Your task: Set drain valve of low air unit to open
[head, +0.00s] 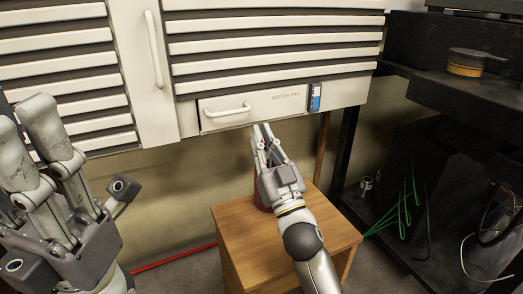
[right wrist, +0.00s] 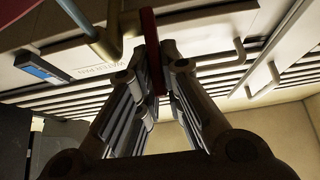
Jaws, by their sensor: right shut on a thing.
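The low air unit (head: 270,45) is a white louvred cabinet whose drawer front (head: 255,105) is labelled WATER PAN. My right gripper (head: 264,133) reaches up to just below that drawer. In the right wrist view, its fingers (right wrist: 160,70) are shut on a red lever (right wrist: 150,45), likely the drain valve handle, beneath the unit. A brass-coloured pipe piece (right wrist: 112,35) shows beside the lever. In the head view the gripper hides the valve, so I cannot tell its position there. My left gripper (head: 40,125) is raised at the left, apart from the unit; its jaw gap is unclear.
A wooden stand (head: 235,240) is below my right gripper, with a red container (head: 259,192) on it, partly hidden by the gripper. Black shelving (head: 430,90) is at the right, with green wires (head: 400,210) below. A red line (head: 170,258) runs along the floor.

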